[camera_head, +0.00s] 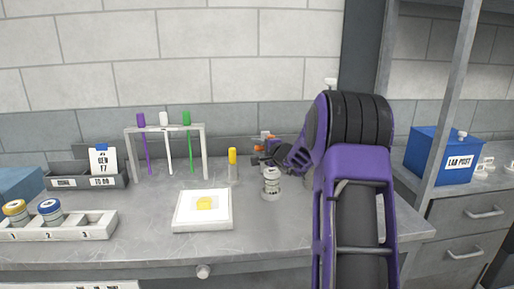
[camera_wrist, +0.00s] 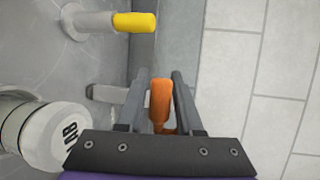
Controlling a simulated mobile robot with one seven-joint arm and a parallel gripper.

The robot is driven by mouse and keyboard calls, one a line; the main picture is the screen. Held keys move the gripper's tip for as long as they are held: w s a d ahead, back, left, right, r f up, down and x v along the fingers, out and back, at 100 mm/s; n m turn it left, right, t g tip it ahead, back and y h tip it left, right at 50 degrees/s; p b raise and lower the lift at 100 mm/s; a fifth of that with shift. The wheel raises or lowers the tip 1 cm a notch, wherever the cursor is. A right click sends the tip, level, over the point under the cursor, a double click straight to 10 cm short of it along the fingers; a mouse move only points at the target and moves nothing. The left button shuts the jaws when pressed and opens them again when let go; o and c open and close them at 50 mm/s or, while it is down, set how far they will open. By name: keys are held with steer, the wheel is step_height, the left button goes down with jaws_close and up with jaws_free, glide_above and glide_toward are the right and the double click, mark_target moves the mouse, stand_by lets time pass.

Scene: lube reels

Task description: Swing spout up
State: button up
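An orange, rounded piece (camera_wrist: 160,102), which may be the spout or its handle, lies between the two grey fingers of my gripper (camera_wrist: 160,80) in the wrist view. The fingers stand apart, one on each side of it. Little gap shows, and I cannot tell if they touch it. In the head view my gripper (camera_head: 265,150) reaches left over the bench near the wall. Small orange parts (camera_head: 266,134) show there. What the orange piece is fixed to is mostly hidden. A grey bar (camera_wrist: 105,92) lies left of the fingers in the wrist view.
A white labelled can (camera_head: 271,184) stands close to my gripper and also shows in the wrist view (camera_wrist: 45,132). A yellow-topped post (camera_head: 232,162) stands left of it. A white tray (camera_head: 190,224), a rack (camera_head: 204,150) and a numbered holder (camera_head: 72,232) are further left.

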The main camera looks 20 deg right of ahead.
jaws_close()
stand_by(1.1)
